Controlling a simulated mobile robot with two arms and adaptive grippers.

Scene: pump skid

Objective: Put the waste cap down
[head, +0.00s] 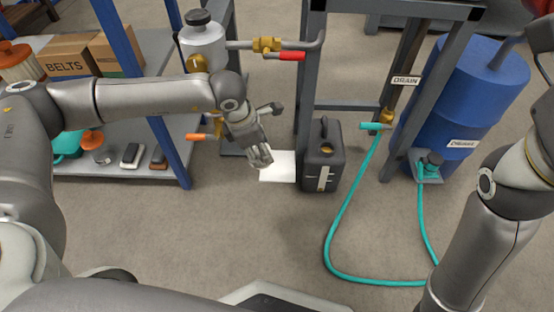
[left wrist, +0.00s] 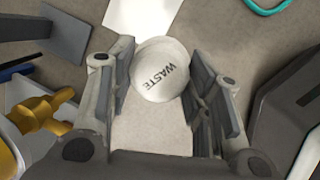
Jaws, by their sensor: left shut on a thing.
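My left gripper (head: 260,157) reaches down over the floor between the shelf and the pump frame, just beside a white sheet (head: 277,166). In the left wrist view the fingers of the left gripper (left wrist: 160,90) are closed on a round, off-white waste cap (left wrist: 162,70) marked "WASTE". In the head view the cap cannot be made out. The white sheet also shows beyond the cap in the left wrist view (left wrist: 142,12). My right arm comes in at the right, and its gripper is out of view.
A black jerrycan (head: 322,155) stands right of the sheet. A blue drum (head: 455,100) and a teal hose (head: 340,220) are further right. A brass valve with an orange handle (head: 205,136) is near my left wrist. A shelf (head: 125,160) stands left. The front floor is open.

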